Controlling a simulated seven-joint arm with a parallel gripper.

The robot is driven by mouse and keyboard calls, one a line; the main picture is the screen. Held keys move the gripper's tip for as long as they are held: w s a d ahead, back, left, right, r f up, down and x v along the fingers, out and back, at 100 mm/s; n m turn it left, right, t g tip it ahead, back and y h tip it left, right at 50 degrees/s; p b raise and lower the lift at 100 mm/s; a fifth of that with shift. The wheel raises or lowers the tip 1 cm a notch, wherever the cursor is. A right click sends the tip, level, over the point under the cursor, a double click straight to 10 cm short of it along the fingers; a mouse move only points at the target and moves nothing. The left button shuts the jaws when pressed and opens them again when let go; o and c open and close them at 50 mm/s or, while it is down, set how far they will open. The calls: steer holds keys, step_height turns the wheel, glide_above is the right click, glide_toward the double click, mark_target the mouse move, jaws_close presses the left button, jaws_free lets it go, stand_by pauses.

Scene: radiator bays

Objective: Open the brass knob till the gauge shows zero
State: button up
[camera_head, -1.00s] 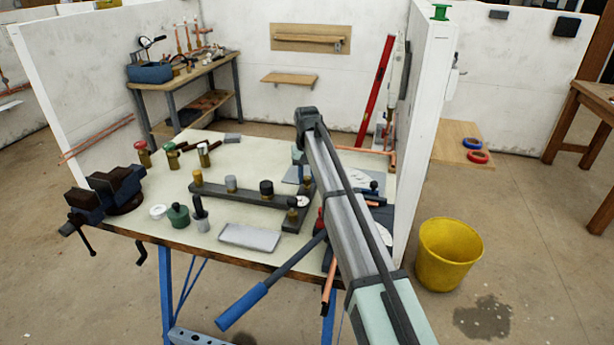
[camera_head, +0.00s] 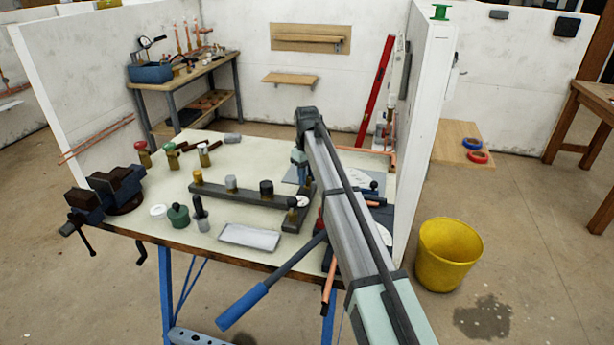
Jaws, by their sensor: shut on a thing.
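A dark L-shaped manifold bar (camera_head: 240,194) lies on the pale bench top. A brass knob (camera_head: 197,176) stands at its left end, with a pale knob (camera_head: 231,183) and a black knob (camera_head: 266,188) along it. A small knob with a brass base (camera_head: 292,204) stands near its right end. Beside it is a white round gauge (camera_head: 303,201), too small to read. My gripper (camera_head: 300,172) points down behind the bar's right part, partly hidden by my arm. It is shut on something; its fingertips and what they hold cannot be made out.
A vise (camera_head: 118,188) sits at the bench's left edge. A grey tray (camera_head: 250,237), a green pot (camera_head: 178,215) and a blue-handled lever (camera_head: 243,306) are in front. Several capped fittings stand at the back left. A yellow bucket (camera_head: 447,254) is on the floor at right.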

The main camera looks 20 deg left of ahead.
stand_by(0.3)
steer(key=o, duration=1.1)
steer(key=shift+c, duration=0.2)
step_height(320, 180, up, 14)
steer(key=shift+f, duration=0.1)
